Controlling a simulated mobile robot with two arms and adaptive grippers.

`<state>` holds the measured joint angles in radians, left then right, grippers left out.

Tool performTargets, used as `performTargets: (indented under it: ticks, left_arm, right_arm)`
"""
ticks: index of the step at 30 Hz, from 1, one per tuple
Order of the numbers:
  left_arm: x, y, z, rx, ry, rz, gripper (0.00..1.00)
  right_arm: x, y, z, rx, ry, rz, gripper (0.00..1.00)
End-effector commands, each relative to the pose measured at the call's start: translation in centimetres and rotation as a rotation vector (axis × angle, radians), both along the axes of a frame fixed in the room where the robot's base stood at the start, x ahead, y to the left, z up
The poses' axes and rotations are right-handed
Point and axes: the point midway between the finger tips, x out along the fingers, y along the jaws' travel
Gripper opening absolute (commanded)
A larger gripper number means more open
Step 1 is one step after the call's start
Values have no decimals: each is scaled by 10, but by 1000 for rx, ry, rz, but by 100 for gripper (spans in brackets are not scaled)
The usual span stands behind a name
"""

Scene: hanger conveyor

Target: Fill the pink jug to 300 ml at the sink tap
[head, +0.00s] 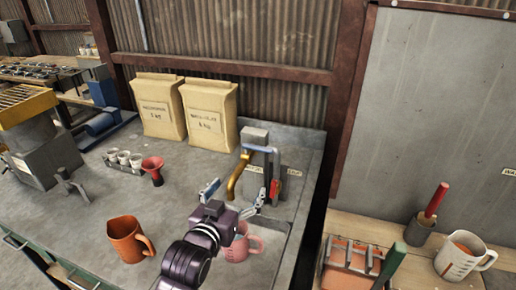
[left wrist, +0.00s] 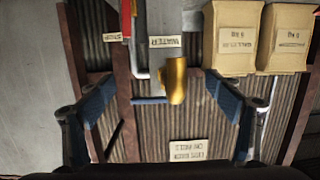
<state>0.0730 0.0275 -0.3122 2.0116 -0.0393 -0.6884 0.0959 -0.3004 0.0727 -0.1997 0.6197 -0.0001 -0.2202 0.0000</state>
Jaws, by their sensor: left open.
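The pink jug (head: 238,250) stands at the sink basin (head: 270,232) in the head view, below the tap, partly hidden behind my left gripper. Its handle points right; its inside and any water level cannot be made out. The brass tap (head: 236,177) curves down above it, with a red handle (head: 276,191) to its right. My left gripper (head: 234,196) is open and empty in front of the tap. In the left wrist view the brass spout (left wrist: 176,80) shows between the spread fingers, near a WATER label (left wrist: 166,41). My right gripper is not in view.
An orange-brown jug (head: 127,240) stands on the counter at left. A red funnel (head: 153,168), small cups (head: 124,157) and two paper bags (head: 210,115) stand behind.

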Motion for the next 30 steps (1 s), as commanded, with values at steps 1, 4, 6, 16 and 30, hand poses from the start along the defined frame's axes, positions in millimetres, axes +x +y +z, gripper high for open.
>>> performTargets:
  ticks: [1, 4, 6, 16, 30]
  left_arm:
    - [13, -9, 22, -14, -61, -13, 84]
    - [25, -22, 50, -34, -143, -32, 84]
    - [29, -26, 60, -41, -173, -38, 84]
    - [63, -37, 65, -43, -182, -40, 84]
    - [103, -50, 63, -43, -181, -40, 84]
  right_arm:
    - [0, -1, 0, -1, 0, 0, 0]
    - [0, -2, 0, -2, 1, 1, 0]
    - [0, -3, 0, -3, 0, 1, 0]
    - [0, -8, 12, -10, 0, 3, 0]
    - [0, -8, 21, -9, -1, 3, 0]
